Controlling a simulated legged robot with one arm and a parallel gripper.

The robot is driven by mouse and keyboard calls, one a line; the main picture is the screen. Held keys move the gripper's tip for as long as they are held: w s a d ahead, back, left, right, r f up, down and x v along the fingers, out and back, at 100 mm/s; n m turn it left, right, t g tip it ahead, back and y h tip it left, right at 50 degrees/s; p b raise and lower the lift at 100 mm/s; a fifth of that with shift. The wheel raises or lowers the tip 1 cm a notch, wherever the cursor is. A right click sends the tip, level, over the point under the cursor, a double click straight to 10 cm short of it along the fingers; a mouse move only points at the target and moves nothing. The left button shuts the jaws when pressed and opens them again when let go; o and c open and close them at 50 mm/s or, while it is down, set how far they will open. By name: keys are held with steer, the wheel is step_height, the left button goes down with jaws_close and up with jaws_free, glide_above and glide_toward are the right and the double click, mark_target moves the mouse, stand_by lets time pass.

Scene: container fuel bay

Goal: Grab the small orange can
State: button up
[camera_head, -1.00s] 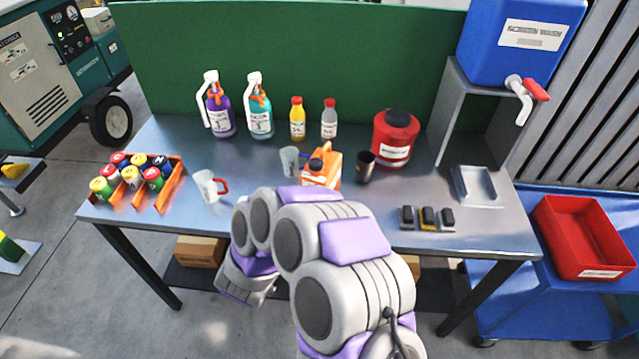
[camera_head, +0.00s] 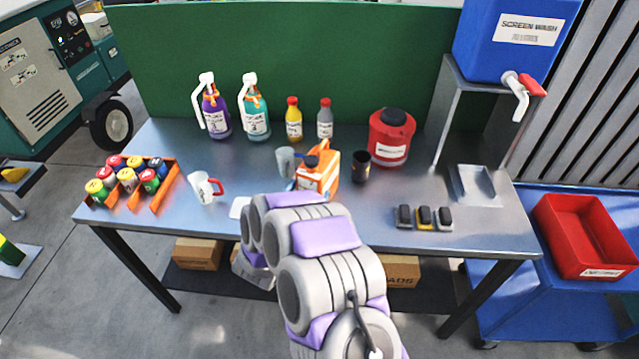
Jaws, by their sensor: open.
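The small orange can (camera_head: 318,180) stands upright on the metal workbench (camera_head: 235,165), just right of the bench's middle. It has a dark cap on its upper left, a handle and a pale label. My arm rises from the bottom of the picture, and its upper joint covers the bench's front edge just in front of the can and hides a little of the can's base. Nothing is seen holding the can.
A grey cup (camera_head: 287,161) stands close left of the can, a dark cup (camera_head: 360,166) close right. A red drum (camera_head: 391,138) and several bottles stand behind. A white mug (camera_head: 203,188) and an orange rack (camera_head: 165,187) are left; small dark blocks (camera_head: 424,217) are front right.

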steer(key=shift+w+a+f, duration=0.15)
steer(key=shift+w+a, duration=0.4)
steer(key=shift+w, duration=0.35)
steer(key=x, duration=0.2)
steer(key=b+x, duration=0.1)
steer(key=x, duration=0.1)
steer(key=shift+w+d, duration=0.25)
steer(key=shift+d, duration=0.3)
steer(key=shift+w+d, duration=0.2)
steer(key=shift+d, duration=0.05)
steer(key=shift+a, duration=0.25)
steer(key=shift+c, duration=0.2)
steer(key=shift+a, duration=0.4)
steer(key=c, duration=0.3)
steer(key=shift+d, duration=0.4)
steer(key=c, duration=0.6)
steer(key=shift+c, duration=0.7)
steer(key=shift+a, duration=0.1)
